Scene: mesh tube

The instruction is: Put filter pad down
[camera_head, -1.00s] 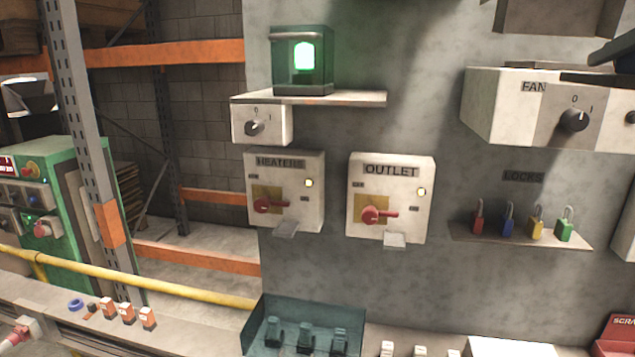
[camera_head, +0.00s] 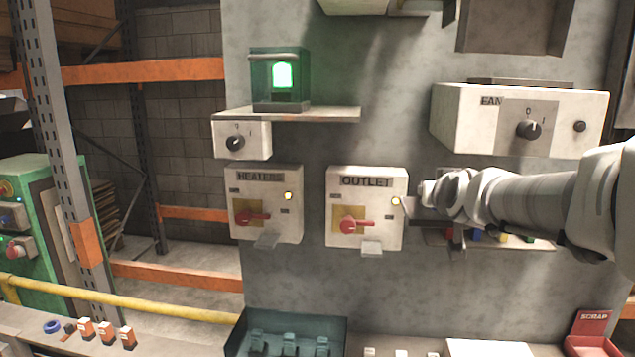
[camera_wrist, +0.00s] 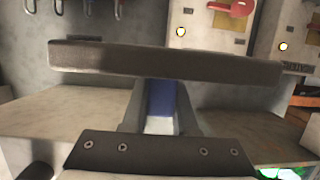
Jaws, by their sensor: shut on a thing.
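The filter pad appears as a dark grey-brown slab (camera_wrist: 165,62) lying across the wrist view. My gripper (camera_wrist: 160,100) is shut on it. In the head view my gripper (camera_head: 435,194) is in front of the wall panel, just right of the OUTLET switch box (camera_head: 366,190). A dark flat edge of the pad (camera_head: 418,212) shows beside the fingers; most of the pad is hidden there.
The FAN box (camera_head: 465,118) is above my arm. The padlock shelf (camera_head: 535,245) is partly hidden behind it. The HEATERS box (camera_head: 265,185) is left. Below are a teal tray (camera_head: 240,335), a white block (camera_head: 490,347) and a red SCRAP box (camera_head: 592,325).

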